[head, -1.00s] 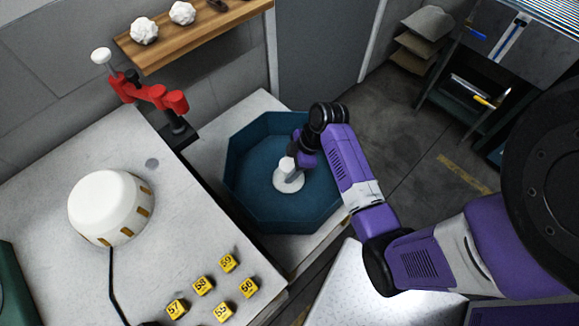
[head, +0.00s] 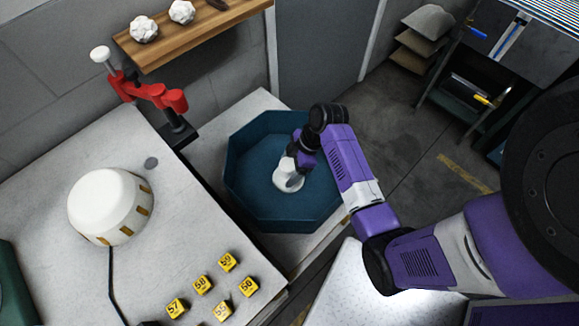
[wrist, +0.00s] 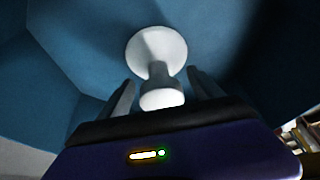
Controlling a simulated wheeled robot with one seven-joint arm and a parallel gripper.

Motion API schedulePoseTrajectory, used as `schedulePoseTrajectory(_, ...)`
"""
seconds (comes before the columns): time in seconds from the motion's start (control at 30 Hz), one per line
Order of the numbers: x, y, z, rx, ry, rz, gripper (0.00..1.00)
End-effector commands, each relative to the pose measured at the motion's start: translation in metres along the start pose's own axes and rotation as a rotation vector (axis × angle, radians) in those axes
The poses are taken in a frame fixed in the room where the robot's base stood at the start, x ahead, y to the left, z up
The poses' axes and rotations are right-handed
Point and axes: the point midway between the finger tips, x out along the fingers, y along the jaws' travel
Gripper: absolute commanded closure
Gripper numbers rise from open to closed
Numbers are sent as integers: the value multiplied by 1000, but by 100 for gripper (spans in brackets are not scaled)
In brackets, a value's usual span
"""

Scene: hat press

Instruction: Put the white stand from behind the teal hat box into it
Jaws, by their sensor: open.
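The white stand (head: 283,183) is inside the teal hat box (head: 262,212), a wide eight-sided open box. In the wrist view, the stand shows its round base (wrist: 145,45) against the blue floor of the box, with a short stem and a rounded near end (wrist: 161,97). My gripper (wrist: 163,90) is open, one finger on each side of the stand's near end, with visible gaps. In the head view, my gripper (head: 295,178) reaches into the box and partly hides the stand. The stand appears upright on the floor.
A white dome (head: 105,205) and several yellow numbered blocks (head: 203,285) are on the left table. A red jointed arm (head: 150,95) stands near the table's back edge. A wooden shelf (head: 190,42) is above it. The box walls surround my gripper.

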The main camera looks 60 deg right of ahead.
Motion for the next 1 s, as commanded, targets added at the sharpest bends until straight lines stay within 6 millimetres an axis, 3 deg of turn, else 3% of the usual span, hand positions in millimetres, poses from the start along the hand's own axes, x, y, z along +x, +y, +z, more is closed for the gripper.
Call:
schedulePoseTrajectory(0.17, -8, 0, 0, -1, 0, 1, 25)
schedulePoseTrajectory(0.6, -71, 1, 0, 0, 0, 2, 25)
schedulePoseTrajectory(1.0, -78, 0, 0, 17, 0, 2, 25)
